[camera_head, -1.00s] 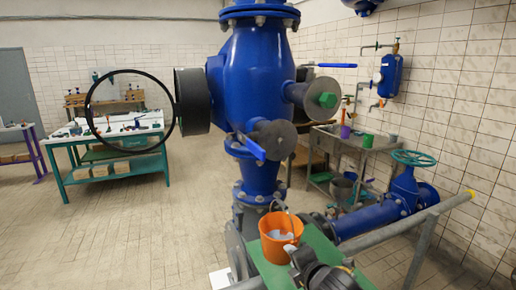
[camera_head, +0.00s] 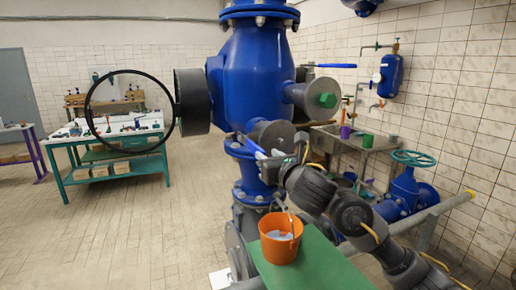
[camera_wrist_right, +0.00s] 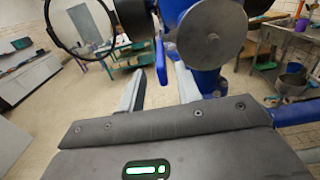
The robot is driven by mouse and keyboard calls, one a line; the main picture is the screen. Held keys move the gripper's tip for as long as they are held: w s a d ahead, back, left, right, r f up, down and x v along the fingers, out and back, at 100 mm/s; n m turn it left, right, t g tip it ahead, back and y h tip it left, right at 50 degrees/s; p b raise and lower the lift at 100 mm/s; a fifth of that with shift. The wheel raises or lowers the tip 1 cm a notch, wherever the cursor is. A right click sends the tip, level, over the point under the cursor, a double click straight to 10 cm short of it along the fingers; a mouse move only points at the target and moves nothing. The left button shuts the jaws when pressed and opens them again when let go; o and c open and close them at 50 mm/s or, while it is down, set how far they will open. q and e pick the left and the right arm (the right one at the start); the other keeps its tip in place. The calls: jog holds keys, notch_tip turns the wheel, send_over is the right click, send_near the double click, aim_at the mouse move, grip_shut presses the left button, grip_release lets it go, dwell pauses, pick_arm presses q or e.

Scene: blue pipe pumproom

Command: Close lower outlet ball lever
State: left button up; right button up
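The lower outlet lever (camera_head: 254,147) is a blue bar slanting down to the right in front of the grey round lower outlet flange (camera_head: 272,134), on the blue vertical pump body (camera_head: 256,80). My right gripper (camera_head: 276,156) is at the lever's lower right end and hides part of it. In the right wrist view the blue lever (camera_wrist_right: 161,64) stands upright between the tips of my right gripper's two spread fingers (camera_wrist_right: 159,85). The gripper is open, and contact with the lever cannot be told. The grey flange (camera_wrist_right: 212,34) is just right of it. My left gripper is not in view.
An orange bucket (camera_head: 281,246) stands on a green board (camera_head: 320,268) below my right arm. A blue pipe with a teal handwheel (camera_head: 413,158) is at right.

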aim_at(258, 147)
jog(key=p+x, duration=0.2)
jog(key=x, duration=0.5)
jog(key=shift+w+a, duration=0.1)
jog(key=shift+w, duration=0.25)
grip_shut()
